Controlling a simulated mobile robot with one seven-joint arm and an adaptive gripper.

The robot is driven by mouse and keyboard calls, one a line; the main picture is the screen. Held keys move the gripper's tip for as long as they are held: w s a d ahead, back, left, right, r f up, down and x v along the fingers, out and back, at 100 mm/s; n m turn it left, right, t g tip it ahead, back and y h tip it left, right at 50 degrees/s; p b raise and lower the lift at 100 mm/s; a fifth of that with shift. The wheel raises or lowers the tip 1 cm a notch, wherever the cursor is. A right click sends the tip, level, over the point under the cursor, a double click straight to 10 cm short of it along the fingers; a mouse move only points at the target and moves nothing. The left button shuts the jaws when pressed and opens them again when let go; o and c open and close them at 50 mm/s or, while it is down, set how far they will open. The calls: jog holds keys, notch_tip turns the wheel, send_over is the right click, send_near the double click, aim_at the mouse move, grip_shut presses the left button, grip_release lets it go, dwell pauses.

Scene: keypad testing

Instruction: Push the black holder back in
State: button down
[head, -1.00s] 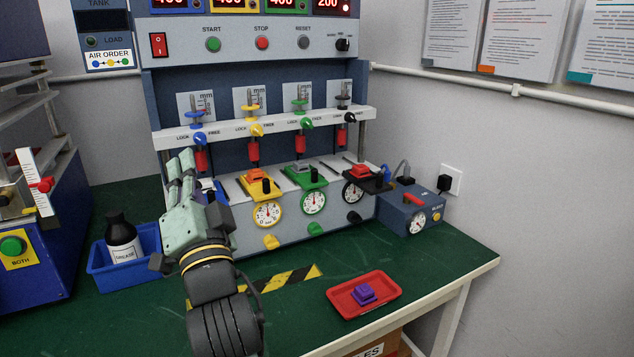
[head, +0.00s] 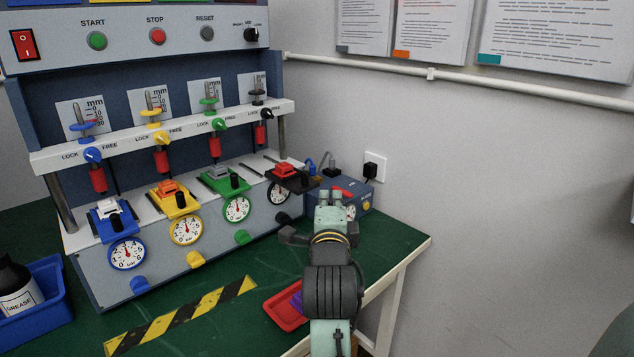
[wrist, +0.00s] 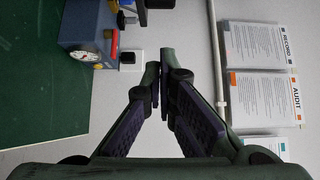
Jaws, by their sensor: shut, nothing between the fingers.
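The black holder (head: 297,182) is the rightmost of the holders on the sloped white shelf and carries an orange-red block (head: 285,169). It sits at the shelf's front edge, above a round gauge (head: 278,194). My gripper (head: 331,194) is to the right of the black holder and nearer the camera, apart from it in the picture. In the wrist view, my gripper's fingers (wrist: 164,85) come together at the tips with nothing between them. I cannot make out the black holder in the wrist view.
A blue box with a gauge (head: 359,193) stands behind my gripper; it also shows in the wrist view (wrist: 86,32). Blue (head: 112,220), yellow (head: 174,200) and green (head: 224,181) holders are to the left. A red tray (head: 283,314) lies partly behind my arm. The wall is at the right.

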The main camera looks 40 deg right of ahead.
aim_at(316, 186)
jog(key=shift+w+d+p, duration=0.25)
jog(key=shift+w+d, duration=0.05)
jog(key=shift+w, duration=0.75)
jog(key=shift+w+d+p, duration=0.25)
jog(key=shift+w+p, duration=0.05)
jog(key=shift+w, duration=0.8)
jog(key=shift+w+d+p, duration=0.25)
jog(key=shift+w+d, duration=0.05)
jog(key=shift+w, duration=0.75)
jog(key=shift+w, duration=0.1)
